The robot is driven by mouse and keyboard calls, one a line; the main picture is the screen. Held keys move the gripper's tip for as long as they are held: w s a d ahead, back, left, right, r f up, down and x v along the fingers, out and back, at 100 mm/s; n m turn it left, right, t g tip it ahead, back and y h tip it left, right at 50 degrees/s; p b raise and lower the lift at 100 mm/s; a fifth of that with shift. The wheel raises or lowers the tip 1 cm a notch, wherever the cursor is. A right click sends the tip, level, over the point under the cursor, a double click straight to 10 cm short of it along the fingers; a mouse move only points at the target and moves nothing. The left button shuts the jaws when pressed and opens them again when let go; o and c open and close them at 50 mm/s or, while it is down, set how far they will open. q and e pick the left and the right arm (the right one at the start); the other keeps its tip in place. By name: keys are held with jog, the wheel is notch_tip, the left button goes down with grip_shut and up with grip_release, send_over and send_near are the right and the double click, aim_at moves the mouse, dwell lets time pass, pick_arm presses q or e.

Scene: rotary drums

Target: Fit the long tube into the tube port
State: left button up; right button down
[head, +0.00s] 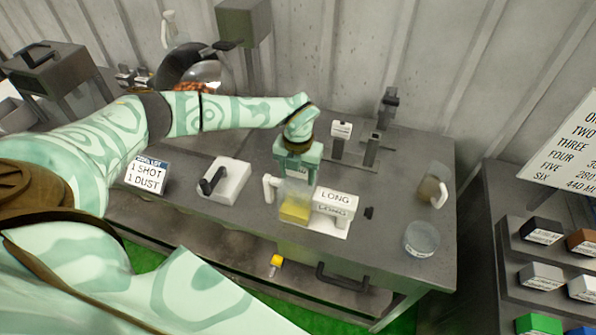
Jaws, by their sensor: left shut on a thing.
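My left gripper (297,165) points down over the middle of the bench, behind a clear jug (294,206) with yellow contents and a white handle. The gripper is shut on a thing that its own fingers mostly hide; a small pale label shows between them. A white piece labelled LONG (336,197) sits right of the jug, on a white plate. I cannot make out for sure which part is the long tube. A dark stand with upright posts (371,150) is behind and to the right, with a small white label; I cannot tell whether it is the tube port. My right gripper is out of view.
A white base with a black lever (228,182) and a sign reading 1 SHOT 1 DUST (147,175) are left. A handled jar (432,187) and a clear cup (421,239) stand at the bench's right end. A rack of labelled blocks (541,231) is further right.

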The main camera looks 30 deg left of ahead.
pick_arm(q)
jog(key=shift+f+b, duration=0.3)
jog(key=shift+f, duration=0.3)
jog(key=o, duration=1)
jog(key=shift+o, duration=0.2)
notch_tip(320, 180, up, 16)
jog(key=shift+r, duration=0.15)
